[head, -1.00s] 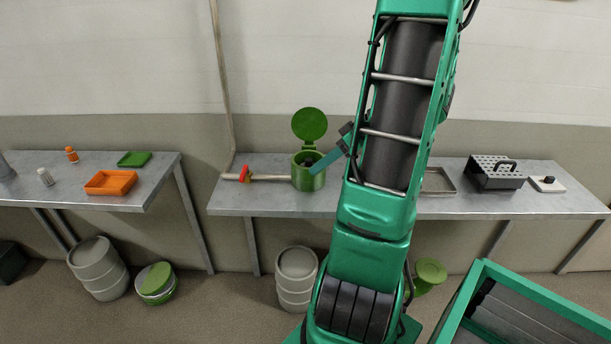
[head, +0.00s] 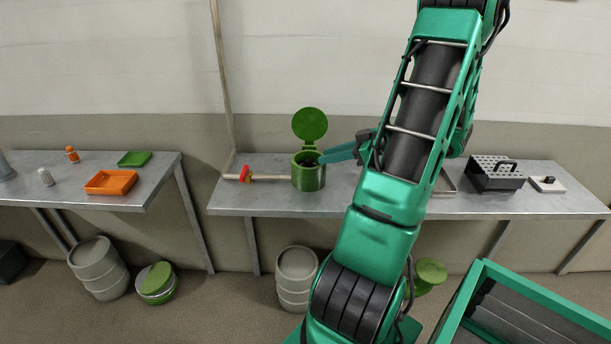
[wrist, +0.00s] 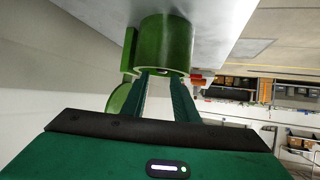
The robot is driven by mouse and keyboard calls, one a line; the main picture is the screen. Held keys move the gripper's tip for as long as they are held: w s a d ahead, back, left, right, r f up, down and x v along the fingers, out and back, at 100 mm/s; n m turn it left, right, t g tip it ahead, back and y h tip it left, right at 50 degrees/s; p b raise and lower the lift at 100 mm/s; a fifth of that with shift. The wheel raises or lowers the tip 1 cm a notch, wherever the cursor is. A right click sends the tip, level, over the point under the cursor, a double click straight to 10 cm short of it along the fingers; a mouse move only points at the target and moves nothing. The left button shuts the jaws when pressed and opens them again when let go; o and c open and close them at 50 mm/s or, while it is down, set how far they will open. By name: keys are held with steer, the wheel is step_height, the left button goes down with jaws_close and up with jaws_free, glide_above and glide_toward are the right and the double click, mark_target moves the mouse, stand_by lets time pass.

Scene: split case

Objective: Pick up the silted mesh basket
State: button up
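A green canister (head: 309,178) stands on the middle bench with its round green lid (head: 310,125) swung up at the back. Something dark (head: 306,160) shows inside its mouth; I cannot make out whether it is the silted mesh basket. My gripper (head: 322,159) comes in from the right, nearly level, with its fingertips at the canister's right rim. In the wrist view the canister (wrist: 165,42) is just beyond my two fingers, which stand apart with nothing visibly held between them. Whether the tips are inside the mouth is unclear.
A pipe with a red valve handle (head: 245,174) joins the canister's left. A black perforated box (head: 494,172) and a grey tray (head: 446,184) are on the bench's right. An orange tray (head: 111,182) lies on the left bench. A green-framed bin (head: 480,281) stands front right.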

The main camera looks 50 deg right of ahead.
mark_target(310, 159)
steer(key=x, duration=0.5)
steer(key=shift+a, duration=0.2)
jaws_close()
steer(key=shift+r, duration=0.2)
